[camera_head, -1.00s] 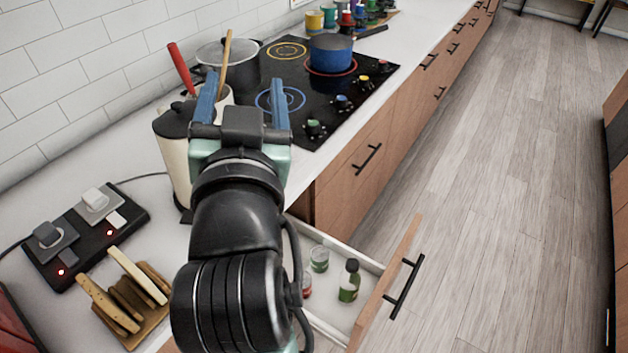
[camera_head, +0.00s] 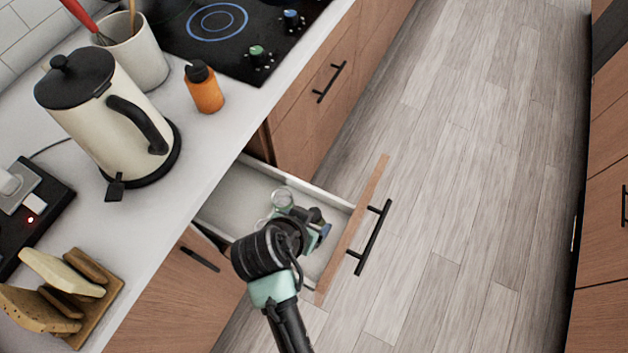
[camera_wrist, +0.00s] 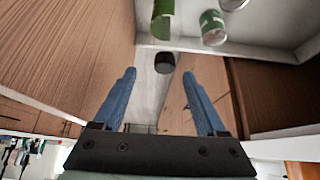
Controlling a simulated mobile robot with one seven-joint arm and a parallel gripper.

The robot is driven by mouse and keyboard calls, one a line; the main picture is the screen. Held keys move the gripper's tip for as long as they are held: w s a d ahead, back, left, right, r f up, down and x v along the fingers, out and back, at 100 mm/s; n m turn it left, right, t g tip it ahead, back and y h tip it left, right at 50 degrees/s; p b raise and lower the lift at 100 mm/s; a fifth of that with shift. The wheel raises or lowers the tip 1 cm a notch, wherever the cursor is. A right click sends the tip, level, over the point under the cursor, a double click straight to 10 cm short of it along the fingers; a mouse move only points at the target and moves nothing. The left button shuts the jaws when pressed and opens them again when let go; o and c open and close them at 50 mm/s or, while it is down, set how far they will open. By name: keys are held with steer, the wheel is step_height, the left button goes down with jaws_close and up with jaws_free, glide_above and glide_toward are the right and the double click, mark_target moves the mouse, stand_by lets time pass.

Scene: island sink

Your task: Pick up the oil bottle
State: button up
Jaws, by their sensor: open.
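A green bottle (camera_wrist: 162,20) with a dark cap (camera_wrist: 165,62), which looks like the oil bottle, shows at the top of the wrist view. It stands in the open drawer (camera_head: 238,190). My gripper (camera_wrist: 160,70) is open, its two blue fingers pointing toward the bottle. The cap appears between and just past the fingertips; I cannot tell whether they touch. In the head view my gripper (camera_head: 320,234) is over the drawer, and my arm hides most or all of the bottle.
A jar with a green label (camera_wrist: 213,27) stands beside the bottle. On the counter stand a kettle (camera_head: 105,105), an orange bottle with a dark cap (camera_head: 205,92) and a rack of boards (camera_head: 65,290). The floor at right is clear.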

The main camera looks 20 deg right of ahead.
steer(key=shift+w+a+x, duration=0.1)
steer(key=shift+w+x, duration=0.05)
steer(key=shift+x, duration=1.45)
steer(key=shift+w+a+x, duration=0.1)
steer(key=shift+x, duration=1.45)
jaws_close()
